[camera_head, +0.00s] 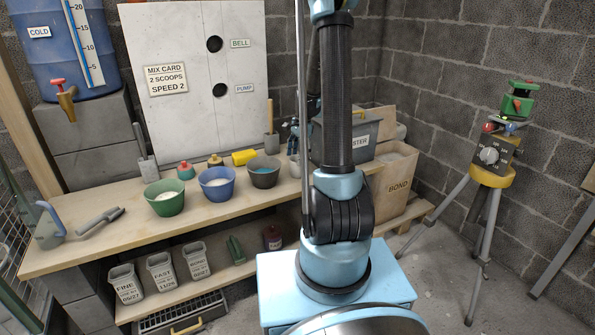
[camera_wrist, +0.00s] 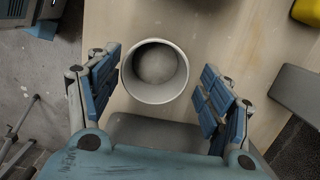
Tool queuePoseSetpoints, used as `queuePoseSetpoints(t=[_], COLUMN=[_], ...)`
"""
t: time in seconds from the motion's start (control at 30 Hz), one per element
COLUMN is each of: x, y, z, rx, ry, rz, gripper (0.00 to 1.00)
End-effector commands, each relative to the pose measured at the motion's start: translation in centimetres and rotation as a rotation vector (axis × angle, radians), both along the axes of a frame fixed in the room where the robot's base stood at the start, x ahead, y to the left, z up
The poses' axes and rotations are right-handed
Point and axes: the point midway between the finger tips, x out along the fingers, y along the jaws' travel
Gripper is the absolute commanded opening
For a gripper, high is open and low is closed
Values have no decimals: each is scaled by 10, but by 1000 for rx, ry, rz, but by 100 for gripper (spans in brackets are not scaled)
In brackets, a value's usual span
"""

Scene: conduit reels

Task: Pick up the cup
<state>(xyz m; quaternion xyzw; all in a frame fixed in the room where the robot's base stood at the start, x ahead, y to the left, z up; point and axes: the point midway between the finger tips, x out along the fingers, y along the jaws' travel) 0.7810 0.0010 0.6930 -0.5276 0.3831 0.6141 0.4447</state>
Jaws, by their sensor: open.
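The cup (camera_wrist: 156,66) is pale, round and open-topped. It stands upright on the wooden bench in the wrist view, seen from above into its mouth. My gripper (camera_wrist: 161,62) is open, with one blue-padded finger to the left of the cup and one to the right. Gaps show between the cup and both fingers, with the right gap wider. The height of the fingertips against the rim is hard to judge. In the head view my arm hides most of the gripper and the cup.
Green (camera_head: 165,197), blue (camera_head: 217,183) and dark (camera_head: 264,172) bowls stand along the workbench (camera_head: 120,226). A yellow object (camera_wrist: 307,12) and a grey block (camera_wrist: 297,94) lie to the right in the wrist view. A grey bin (camera_head: 360,135) stands at the back right.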

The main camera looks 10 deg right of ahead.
Motion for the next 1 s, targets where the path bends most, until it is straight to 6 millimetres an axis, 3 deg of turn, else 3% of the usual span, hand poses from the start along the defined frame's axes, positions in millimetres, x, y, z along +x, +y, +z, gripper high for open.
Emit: queuePoseSetpoints(t=[0.27,0.6,0.97,1.0], x=[-2,-6,-7,-7], y=[2,7,8,8], z=[-15,-53,-58,-58], rx=[0,0,0,0], ry=[0,0,0,0], rz=[1,1,1,1], gripper=[73,73,73,66])
